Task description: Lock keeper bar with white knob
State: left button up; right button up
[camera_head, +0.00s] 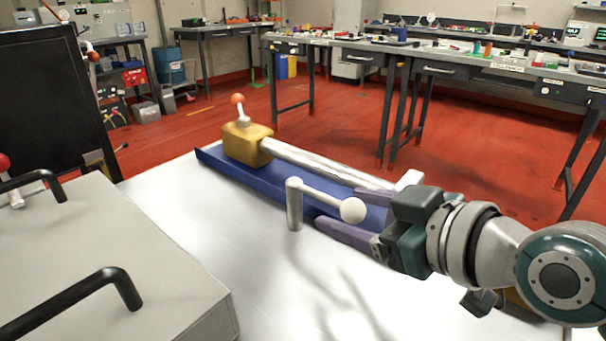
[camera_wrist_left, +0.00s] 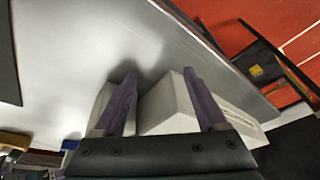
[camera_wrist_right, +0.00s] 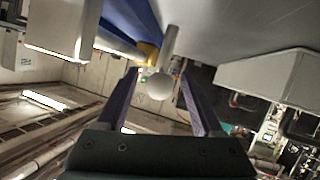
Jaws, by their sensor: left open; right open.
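The white knob (camera_head: 353,210) sits on the end of a short pale lever joined to an upright grey post (camera_head: 294,205). Behind it, a long silver bar (camera_head: 325,165) runs along the blue channel (camera_head: 215,163) from a yellow block (camera_head: 247,145) to a white block. I cannot tell which part is the keeper bar. My right gripper (camera_head: 338,208) is open around the knob; the right wrist view shows the knob (camera_wrist_right: 159,87) between its fingers with gaps on both sides. My left gripper (camera_wrist_left: 160,75) is open, near pale box-like shapes (camera_wrist_left: 170,105), and out of the head view.
A grey box (camera_head: 120,250) with black handles (camera_head: 125,285) stands at the left. A small lever with an orange ball (camera_head: 238,99) rises from the yellow block. The white tabletop (camera_head: 265,280) is clear in front of the post. Workbenches stand beyond the red floor.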

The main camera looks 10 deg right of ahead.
grip_shut()
dwell(0.4)
dwell(0.9)
